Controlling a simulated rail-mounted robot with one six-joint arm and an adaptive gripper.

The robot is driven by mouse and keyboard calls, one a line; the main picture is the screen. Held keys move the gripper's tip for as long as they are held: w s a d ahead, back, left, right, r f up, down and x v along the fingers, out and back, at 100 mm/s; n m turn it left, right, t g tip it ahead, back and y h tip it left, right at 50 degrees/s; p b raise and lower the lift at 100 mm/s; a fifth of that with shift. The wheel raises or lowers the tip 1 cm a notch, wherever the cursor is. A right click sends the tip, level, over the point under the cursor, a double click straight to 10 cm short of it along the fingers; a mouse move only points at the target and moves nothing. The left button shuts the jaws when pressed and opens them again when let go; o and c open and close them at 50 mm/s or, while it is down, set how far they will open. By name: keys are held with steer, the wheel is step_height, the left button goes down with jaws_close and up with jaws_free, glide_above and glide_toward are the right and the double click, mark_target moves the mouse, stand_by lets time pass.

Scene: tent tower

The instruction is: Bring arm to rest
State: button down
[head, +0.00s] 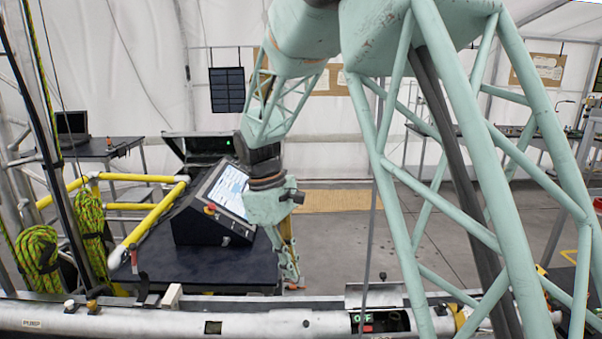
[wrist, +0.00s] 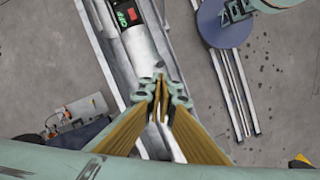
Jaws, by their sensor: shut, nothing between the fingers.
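My gripper (head: 291,282) hangs at the end of my pale green arm in the head view, pointing down just behind the white rail tube. In the wrist view my gripper (wrist: 161,82) has its fingertips together, with nothing between them. That panel also shows in the head view (head: 362,318), to the right of my gripper. I cannot tell the exact height of the fingertips above the rail.
A dark table (head: 200,268) with a slanted console and screen (head: 228,190) stands left of my gripper. Yellow railings (head: 150,222) and coiled green rope (head: 38,262) are farther left. The white tube (head: 130,318) runs across the front. Open floor (head: 335,250) lies behind, right of the table.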

steer(key=s+d+r+m+t+y+b, duration=0.1)
steer(key=s+d+r+m+b, duration=0.15)
steer(key=s+d+r, duration=0.5)
steer(key=s+d+r+m+t+y+b, duration=0.15)
steer(key=s+d+r+m, duration=0.3)
steer(key=s+d, duration=0.5)
steer(key=s+d+f+m+t+b, duration=0.1)
steer(key=s+d+m+b, duration=0.1)
steer(key=s, duration=0.9)
steer(key=s+d+f+m+t+b, duration=0.1)
steer(key=s+d+m+b, duration=0.2)
steer(key=s, duration=0.9)
steer(key=shift+d+f, duration=0.4)
steer(key=shift+d, duration=0.45)
steer(key=shift+r, duration=0.1)
